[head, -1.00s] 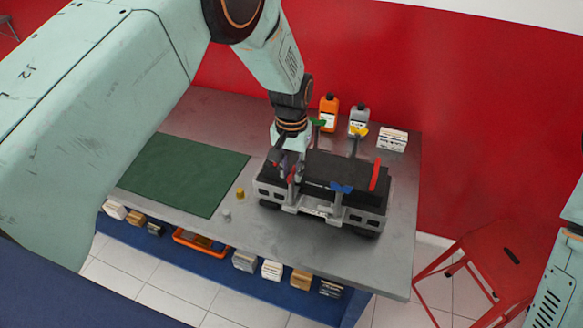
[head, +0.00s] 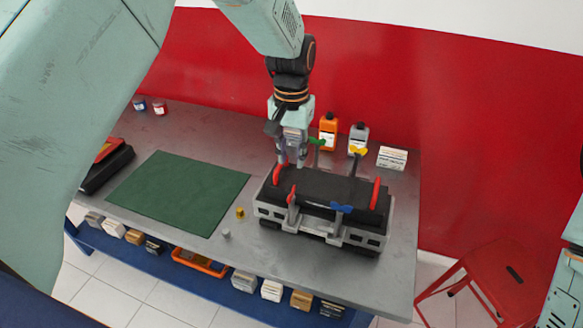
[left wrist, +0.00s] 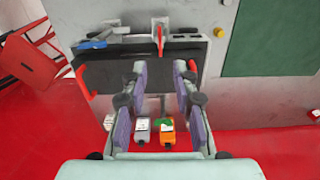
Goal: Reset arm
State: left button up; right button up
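My left gripper (head: 292,160) hangs fingers-down above the back left part of the engine trainer in the head view. In the left wrist view its two fingers (left wrist: 160,72) are spread apart with nothing between them. The engine trainer is a black block (head: 328,192) in a light grey frame (head: 345,238), with red handles and blue, yellow and green knobs. The block also shows beyond the fingers in the left wrist view (left wrist: 115,68). My right gripper is out of view; only a bit of my right arm shows at the right edge.
The grey table (head: 255,270) holds a green mat (head: 180,190), a small brass piece (head: 240,213) and a small grey piece (head: 226,233). Orange (head: 328,133) and grey (head: 358,138) bottles and a white box (head: 392,158) stand behind. A red stool (head: 485,280) is at right.

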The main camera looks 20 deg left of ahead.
pick_arm(q)
jog(key=shift+r, duration=0.5)
jog(key=s+a+f, duration=0.2)
jog(key=s+f, duration=0.6)
jog(key=f, duration=0.2)
jog(key=s+a+f, duration=0.2)
jog(key=s+f, duration=0.5)
jog(key=f, duration=0.2)
jog(key=s+a+f+n, duration=0.1)
jog(key=s+f, duration=0.1)
jog(key=s, duration=1)
jog(key=s+f, duration=0.2)
jog(key=s, duration=1)
notch_tip(320, 180, down, 23)
jog(key=b, duration=2.3)
jog(key=shift+w+a, duration=0.15)
jog(key=shift+w, duration=0.25)
